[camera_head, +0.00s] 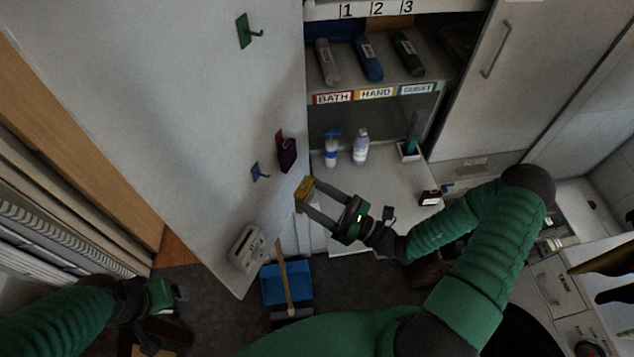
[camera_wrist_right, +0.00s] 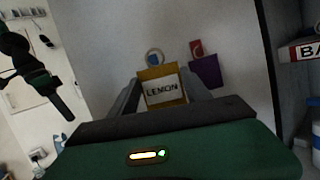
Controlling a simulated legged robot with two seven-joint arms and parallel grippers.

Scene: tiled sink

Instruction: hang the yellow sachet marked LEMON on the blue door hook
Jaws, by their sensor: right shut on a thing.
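The yellow sachet marked LEMON (camera_wrist_right: 165,90) is upright between the fingers of my right gripper (camera_head: 308,205), which is shut on it. In the head view the sachet (camera_head: 304,188) is in front of the white door, right of and a little below the blue hook (camera_head: 259,172). In the right wrist view a pale ring stands above the sachet, and the blue hook (camera_wrist_right: 154,60) shows inside its outline; I cannot tell whether the ring is around it. My left gripper (camera_head: 166,296) is low at the left, away from the door; its finger opening is unclear.
A purple sachet (camera_head: 287,157) hangs on a red hook (camera_head: 280,136) close to the blue one. A white box (camera_head: 246,248) is low on the door. Shelves with bottles (camera_head: 361,147) stand right of the door.

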